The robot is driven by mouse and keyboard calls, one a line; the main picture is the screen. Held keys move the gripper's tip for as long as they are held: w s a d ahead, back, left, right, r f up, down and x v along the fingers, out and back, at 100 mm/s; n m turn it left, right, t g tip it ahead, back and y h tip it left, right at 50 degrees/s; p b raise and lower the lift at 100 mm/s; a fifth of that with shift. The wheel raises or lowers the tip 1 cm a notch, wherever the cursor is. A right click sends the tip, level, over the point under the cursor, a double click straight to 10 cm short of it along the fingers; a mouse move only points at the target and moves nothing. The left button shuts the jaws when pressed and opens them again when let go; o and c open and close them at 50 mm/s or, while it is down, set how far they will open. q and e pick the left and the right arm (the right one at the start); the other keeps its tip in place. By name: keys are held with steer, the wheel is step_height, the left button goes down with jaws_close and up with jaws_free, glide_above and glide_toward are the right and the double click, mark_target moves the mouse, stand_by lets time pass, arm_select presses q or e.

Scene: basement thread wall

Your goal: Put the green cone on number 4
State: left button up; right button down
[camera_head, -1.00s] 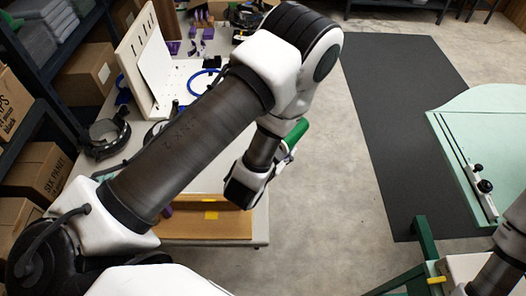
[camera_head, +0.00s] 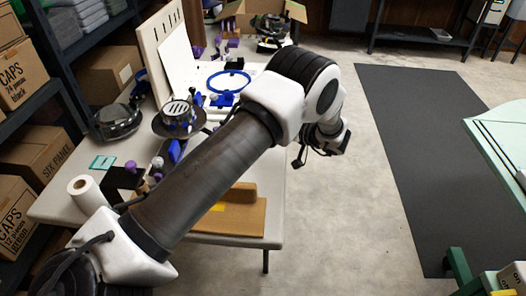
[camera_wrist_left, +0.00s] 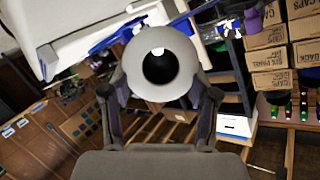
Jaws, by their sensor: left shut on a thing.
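My left gripper (camera_wrist_left: 160,98) is shut on the cone. In the left wrist view the round, pale grey end of the cone (camera_wrist_left: 133,72) faces the camera, with a dark hole in its middle. The fingers stand on both sides of it. No green shows on this end. In the head view my left gripper (camera_head: 312,150) is beyond the table's right edge, partly behind my forearm, and the cone cannot be made out there. I cannot read any number 4 in these frames. My right gripper is not in view.
The cluttered table (camera_head: 55,205) carries a white pegboard (camera_head: 158,50), a blue ring (camera_head: 228,82) and a paper roll (camera_head: 86,190). A shelf with boxes (camera_head: 22,75) stands left. A dark mat (camera_head: 415,150) lies on clear floor. The left wrist view shows stacked cartons (camera_wrist_left: 268,60).

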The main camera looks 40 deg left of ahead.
arm_select(q)
step_height(320, 180, down, 7)
steer(key=shift+w+a+f, duration=0.1)
steer(key=shift+f, duration=0.05)
steer(key=shift+f+b, duration=0.15)
steer(key=shift+b, duration=0.2)
steer(key=o, duration=1.4)
